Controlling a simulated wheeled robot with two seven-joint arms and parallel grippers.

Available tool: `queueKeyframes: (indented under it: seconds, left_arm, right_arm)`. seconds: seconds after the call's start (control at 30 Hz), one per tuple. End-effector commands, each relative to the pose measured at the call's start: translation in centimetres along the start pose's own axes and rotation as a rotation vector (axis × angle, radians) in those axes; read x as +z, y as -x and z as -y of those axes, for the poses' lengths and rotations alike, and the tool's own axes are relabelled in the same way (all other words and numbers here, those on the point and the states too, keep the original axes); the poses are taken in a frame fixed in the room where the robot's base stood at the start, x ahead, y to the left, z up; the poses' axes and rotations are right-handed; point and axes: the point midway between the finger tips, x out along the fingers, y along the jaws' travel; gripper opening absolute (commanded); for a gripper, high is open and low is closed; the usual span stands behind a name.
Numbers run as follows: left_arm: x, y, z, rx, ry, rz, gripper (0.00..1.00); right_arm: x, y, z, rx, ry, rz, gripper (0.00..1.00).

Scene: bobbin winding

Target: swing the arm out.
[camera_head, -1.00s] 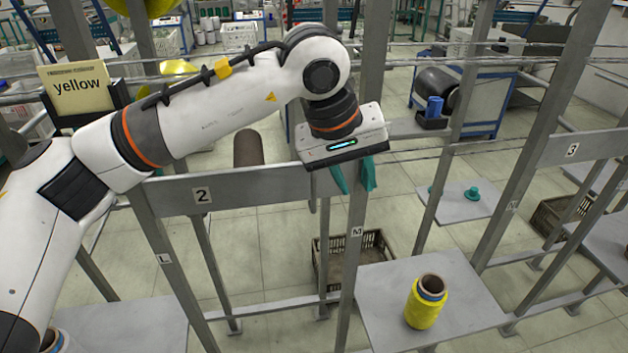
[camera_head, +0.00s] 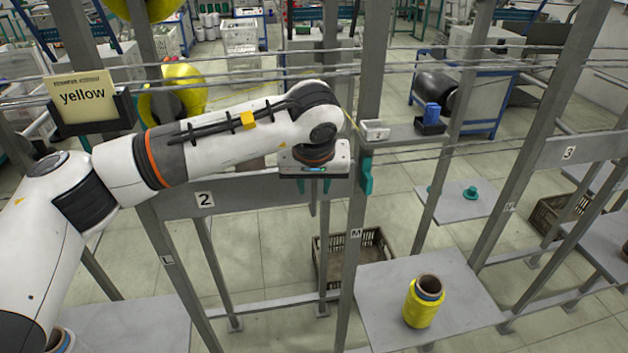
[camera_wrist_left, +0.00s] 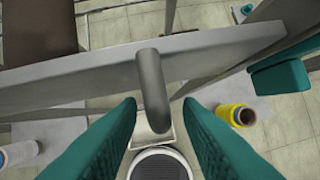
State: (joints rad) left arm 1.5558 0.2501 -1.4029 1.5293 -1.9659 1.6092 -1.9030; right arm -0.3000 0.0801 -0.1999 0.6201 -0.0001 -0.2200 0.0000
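My left gripper (camera_wrist_left: 162,102) is open in the left wrist view, its teal fingers apart on both sides of a grey rounded bar (camera_wrist_left: 152,88). I see gaps between the bar and both fingers. This bar may be the swing arm; I cannot be sure. It crosses in front of a grey beam (camera_wrist_left: 70,82). In the head view the left gripper's body (camera_head: 314,158) is over the beam marked 2 (camera_head: 235,192), and its fingers are mostly hidden. A teal block (camera_head: 366,176) is on the post to its right. My right gripper is not in view.
A yellow bobbin (camera_head: 424,302) stands on a grey plate (camera_head: 470,295) at lower right. A "yellow" card (camera_head: 83,97) stands at left. A small white box (camera_head: 375,131) and a blue item (camera_head: 431,115) are on a ledge. Posts and thin horizontal rails surround the arm.

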Motion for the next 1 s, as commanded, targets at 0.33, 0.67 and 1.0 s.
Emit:
queueKeyframes:
  seconds: [0.33, 0.67, 1.0]
  left_arm:
    - [-0.01, -1.01, 0.03, -0.001, 0.0, 0.001, 0.32]
    - [-0.01, -0.96, 0.04, -0.001, -0.001, 0.001, 0.0]
    - [-0.05, -0.96, 0.06, -0.005, -0.01, 0.002, 0.0]
  right_arm:
    - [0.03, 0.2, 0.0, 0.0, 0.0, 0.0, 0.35]
    - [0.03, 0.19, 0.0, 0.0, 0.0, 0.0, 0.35]
    - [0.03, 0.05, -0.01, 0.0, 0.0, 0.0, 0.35]
